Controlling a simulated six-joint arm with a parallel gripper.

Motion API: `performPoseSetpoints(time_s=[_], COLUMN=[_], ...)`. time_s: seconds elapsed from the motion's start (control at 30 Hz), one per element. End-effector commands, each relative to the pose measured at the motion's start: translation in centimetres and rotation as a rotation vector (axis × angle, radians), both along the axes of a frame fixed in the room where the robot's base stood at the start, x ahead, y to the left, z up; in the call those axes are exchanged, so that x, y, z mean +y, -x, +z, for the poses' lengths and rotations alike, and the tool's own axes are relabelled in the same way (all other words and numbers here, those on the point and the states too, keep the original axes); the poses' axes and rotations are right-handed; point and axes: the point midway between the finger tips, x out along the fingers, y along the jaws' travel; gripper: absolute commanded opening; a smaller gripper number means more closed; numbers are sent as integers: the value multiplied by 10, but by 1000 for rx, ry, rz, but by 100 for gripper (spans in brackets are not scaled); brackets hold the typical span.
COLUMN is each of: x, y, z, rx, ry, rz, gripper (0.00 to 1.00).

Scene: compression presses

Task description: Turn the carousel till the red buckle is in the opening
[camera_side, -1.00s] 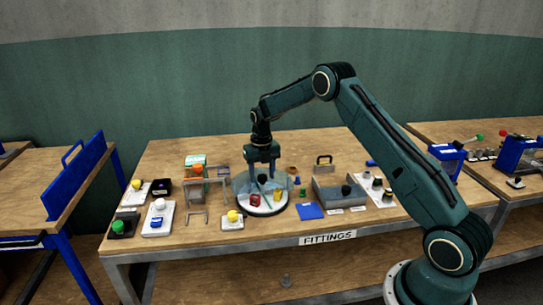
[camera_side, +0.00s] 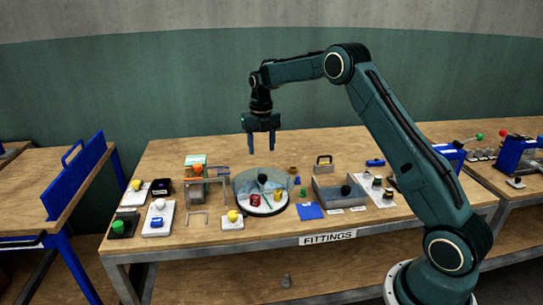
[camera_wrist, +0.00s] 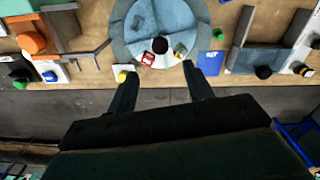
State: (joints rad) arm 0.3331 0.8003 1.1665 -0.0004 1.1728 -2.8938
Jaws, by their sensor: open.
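The carousel (camera_side: 242,198) is a round turntable with a clear wall and a black knob (camera_side: 262,178) at its centre. The red buckle (camera_side: 255,200) lies on its white front part, where the wall looks open, and a yellow piece (camera_side: 278,195) is beside it. In the wrist view the carousel (camera_wrist: 122,35) is at the top, with the red buckle (camera_wrist: 148,58) at its near edge, left of the black knob (camera_wrist: 160,44). My gripper (camera_side: 262,152) is open and empty, above the carousel and clear of the knob. Its fingers also show in the wrist view (camera_wrist: 160,85).
A grey bin (camera_side: 340,190) and a blue plate (camera_side: 310,211) stand right of the carousel. A grey frame with an orange knob (camera_side: 197,170) and a yellow button (camera_side: 233,216) are on its left. The bench's back strip is mostly clear.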

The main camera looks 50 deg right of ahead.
Motion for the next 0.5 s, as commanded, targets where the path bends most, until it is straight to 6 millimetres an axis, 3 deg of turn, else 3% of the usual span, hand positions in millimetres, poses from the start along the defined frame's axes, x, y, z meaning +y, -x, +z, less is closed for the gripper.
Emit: performPoseSetpoints(time_s=[0.2,0.5], x=[0,0], y=[0,0], z=[25,33], rx=[-1,-1], ry=[1,1], rz=[0,0], gripper=[52,52])
